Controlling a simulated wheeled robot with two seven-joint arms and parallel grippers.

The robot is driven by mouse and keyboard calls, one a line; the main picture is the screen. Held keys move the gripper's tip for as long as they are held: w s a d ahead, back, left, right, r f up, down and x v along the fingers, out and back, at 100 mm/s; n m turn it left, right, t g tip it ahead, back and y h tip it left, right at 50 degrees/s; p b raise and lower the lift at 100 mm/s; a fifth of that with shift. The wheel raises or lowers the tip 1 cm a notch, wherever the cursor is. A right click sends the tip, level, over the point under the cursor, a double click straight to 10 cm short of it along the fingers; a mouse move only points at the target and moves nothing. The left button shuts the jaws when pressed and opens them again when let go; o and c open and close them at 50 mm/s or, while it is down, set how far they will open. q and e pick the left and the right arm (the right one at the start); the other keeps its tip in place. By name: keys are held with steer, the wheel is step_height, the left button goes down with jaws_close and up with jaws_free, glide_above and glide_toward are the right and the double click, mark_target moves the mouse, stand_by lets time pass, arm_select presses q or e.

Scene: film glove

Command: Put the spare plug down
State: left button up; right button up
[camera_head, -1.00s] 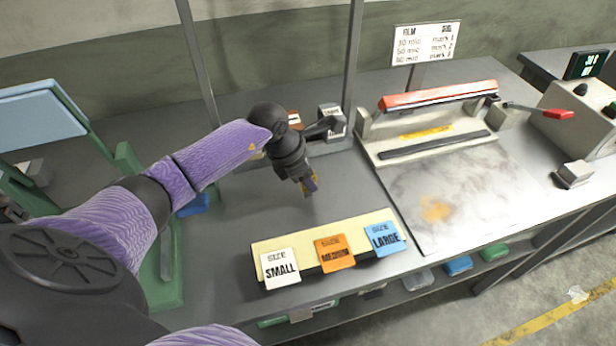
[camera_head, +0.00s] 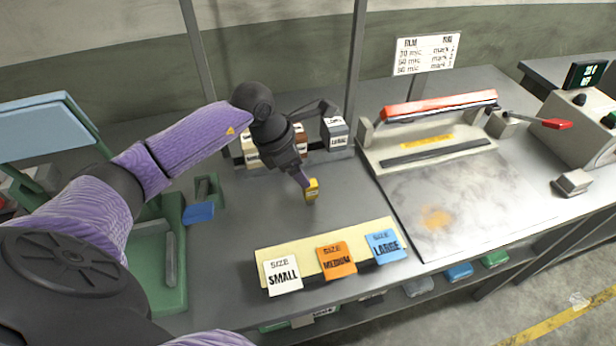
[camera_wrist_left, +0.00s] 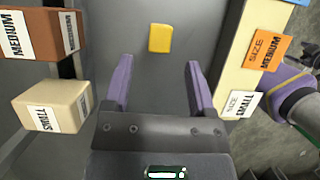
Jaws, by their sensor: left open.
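A small yellow block (camera_head: 312,189), which seems to be the spare plug, is on the grey bench top behind the size cards. In the left wrist view the yellow block (camera_wrist_left: 160,38) lies beyond the fingertips, clear of both. My left gripper (camera_head: 306,184) points down at it in the head view, with one purple finger overlapping its edge there. In the left wrist view my left gripper (camera_wrist_left: 157,76) has its fingers wide apart and nothing between them. My right gripper does not show.
SMALL, MEDIUM and LARGE size cards (camera_head: 337,261) line the front edge. A cream block labelled SMALL (camera_wrist_left: 56,107), a brown MEDIUM block (camera_wrist_left: 40,34) and a grey LARGE block (camera_head: 335,133) stand at the back. A sealer with a red bar (camera_head: 440,104) is right. Bench between is clear.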

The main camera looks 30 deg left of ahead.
arm_select(q)
steer(key=v, duration=0.5)
steer(key=shift+s+a+r, duration=0.1)
steer(key=shift+a+r, duration=0.05)
steer(key=shift+r, duration=0.2)
